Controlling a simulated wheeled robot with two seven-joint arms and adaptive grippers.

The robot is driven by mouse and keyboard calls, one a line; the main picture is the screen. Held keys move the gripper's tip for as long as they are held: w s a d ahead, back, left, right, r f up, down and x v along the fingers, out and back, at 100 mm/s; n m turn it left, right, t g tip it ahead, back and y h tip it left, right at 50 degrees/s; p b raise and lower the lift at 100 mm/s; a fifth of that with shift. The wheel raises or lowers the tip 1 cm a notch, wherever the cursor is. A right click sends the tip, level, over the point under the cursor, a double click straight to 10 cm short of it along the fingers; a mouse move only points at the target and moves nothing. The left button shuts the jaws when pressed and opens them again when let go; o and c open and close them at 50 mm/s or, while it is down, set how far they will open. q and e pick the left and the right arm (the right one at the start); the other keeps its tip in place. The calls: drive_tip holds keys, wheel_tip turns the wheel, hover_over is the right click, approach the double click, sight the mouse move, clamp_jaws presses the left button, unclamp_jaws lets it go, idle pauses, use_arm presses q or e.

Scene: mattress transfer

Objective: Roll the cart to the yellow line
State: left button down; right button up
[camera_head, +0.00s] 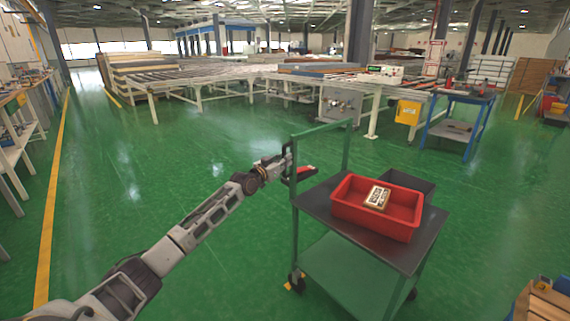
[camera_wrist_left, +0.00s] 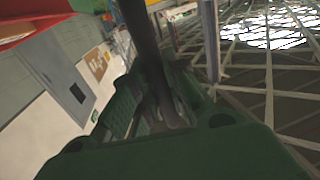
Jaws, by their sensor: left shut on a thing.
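The cart (camera_head: 345,272) stands right of centre in the head view, with a dark top shelf, a green lower shelf and a green upright handle frame (camera_head: 348,148). My left gripper (camera_head: 289,160) is at the near-left upright of this frame and is shut on it. In the left wrist view a dark bar (camera_wrist_left: 141,35) runs down between the fingers of the gripper (camera_wrist_left: 165,108). A long yellow line (camera_head: 50,222) runs along the green floor at the left, well apart from the cart. My right gripper is out of view.
A red bin (camera_head: 347,212) holding a labelled box (camera_head: 377,197) sits on the cart, with a dark bin (camera_head: 408,183) behind it. Green floor between cart and line is open. Roller conveyors (camera_head: 220,80) stand behind, a blue workbench (camera_head: 457,125) back right, shelving (camera_head: 18,150) beyond the line.

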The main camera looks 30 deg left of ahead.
use_arm(q)
drive_tip(key=shift+a+r, duration=0.2)
drive_tip(key=shift+a, duration=0.15)
drive_tip(key=c, duration=1.4)
unclamp_jaws()
drive_tip(key=shift+w+a+f, duration=0.1)
drive_tip(key=shift+w, duration=0.05)
drive_tip(key=shift+f, duration=0.15)
drive_tip(key=shift+s, duration=0.2)
drive_tip(key=shift+s+a, duration=0.25)
drive_tip(key=shift+s, duration=1.65)
drive_tip(key=shift+s+a, duration=0.3)
drive_tip(key=shift+s, duration=1.65)
drive_tip(key=shift+s+a, duration=0.25)
drive_tip(key=shift+s, duration=1.65)
